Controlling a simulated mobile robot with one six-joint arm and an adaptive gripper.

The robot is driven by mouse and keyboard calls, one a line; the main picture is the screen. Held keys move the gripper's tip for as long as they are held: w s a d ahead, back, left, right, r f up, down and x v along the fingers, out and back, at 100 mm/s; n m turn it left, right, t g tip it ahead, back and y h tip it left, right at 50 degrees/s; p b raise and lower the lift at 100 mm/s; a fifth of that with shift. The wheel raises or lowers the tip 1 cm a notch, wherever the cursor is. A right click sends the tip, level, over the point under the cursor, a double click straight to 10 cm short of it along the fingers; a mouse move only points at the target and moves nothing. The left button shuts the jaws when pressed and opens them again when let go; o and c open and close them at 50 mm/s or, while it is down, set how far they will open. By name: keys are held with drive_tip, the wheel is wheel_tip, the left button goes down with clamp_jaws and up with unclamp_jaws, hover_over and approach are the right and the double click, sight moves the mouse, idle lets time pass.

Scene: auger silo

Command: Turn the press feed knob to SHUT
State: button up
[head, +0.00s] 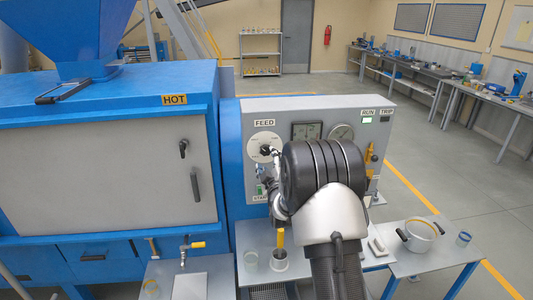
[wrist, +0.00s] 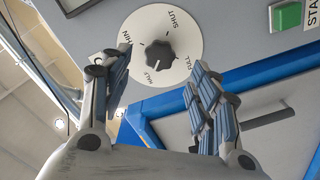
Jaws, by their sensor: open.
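The feed knob (wrist: 160,55) is a dark lobed knob on a white round dial (wrist: 185,38) marked SHUT, THIN, HALF and FULL. Its pointer is too small to read surely. In the head view the dial (head: 258,139) sits under the FEED label on the grey panel, and the knob (head: 265,150) is partly covered by my gripper (head: 274,162). In the wrist view my gripper (wrist: 161,68) is open, its blue-padded fingers on either side of the knob's line and apart from it. Nothing is held.
A green START button (wrist: 287,16) is near the dial. Two gauges (head: 307,131) and RUN and TRIP lamps (head: 367,120) are on the same panel. The blue cabinet marked HOT (head: 174,99) stands left. A pot (head: 420,235) is on the side table at right.

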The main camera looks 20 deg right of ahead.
sight(266, 152)
drive_tip(key=x, duration=0.6)
drive_tip(key=shift+w, duration=0.35)
drive_tip(key=shift+c, duration=0.2)
drive_tip(key=c, duration=1)
